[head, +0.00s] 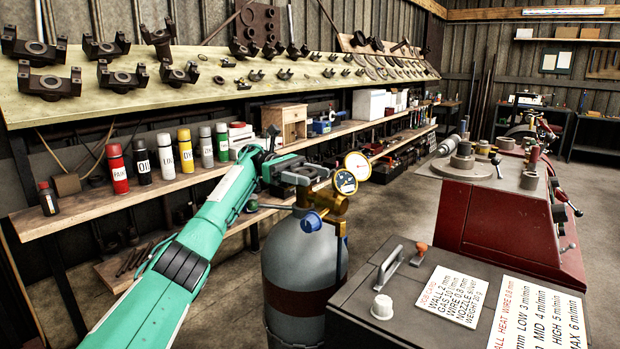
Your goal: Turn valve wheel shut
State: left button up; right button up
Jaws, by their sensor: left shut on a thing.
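A grey gas cylinder (300,262) with a dark red band stands upright in the middle of the view. A brass valve and regulator (330,200) sit on its top, with two round gauges (357,166) and a blue knob (312,221). My left arm, in green, reaches in from the lower left. My left gripper (308,174) is at the very top of the cylinder and is shut on the valve wheel. The wheel is mostly hidden by the gripper's fingers. My right gripper is not in view.
A grey welder cabinet (345,292) with a handle and white cards stands close to the right of the cylinder. A wooden shelf (75,212) with spray cans runs behind my arm. A red lathe (500,215) stands at the right.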

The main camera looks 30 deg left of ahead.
pick_arm(q)
jog(key=shift+s+m+g, duration=0.1)
jog(key=shift+m+g, duration=0.4)
jog(key=shift+g, duration=0.3)
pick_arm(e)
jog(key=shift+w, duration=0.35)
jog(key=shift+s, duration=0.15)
pick_arm(q)
jog(key=o, duration=1)
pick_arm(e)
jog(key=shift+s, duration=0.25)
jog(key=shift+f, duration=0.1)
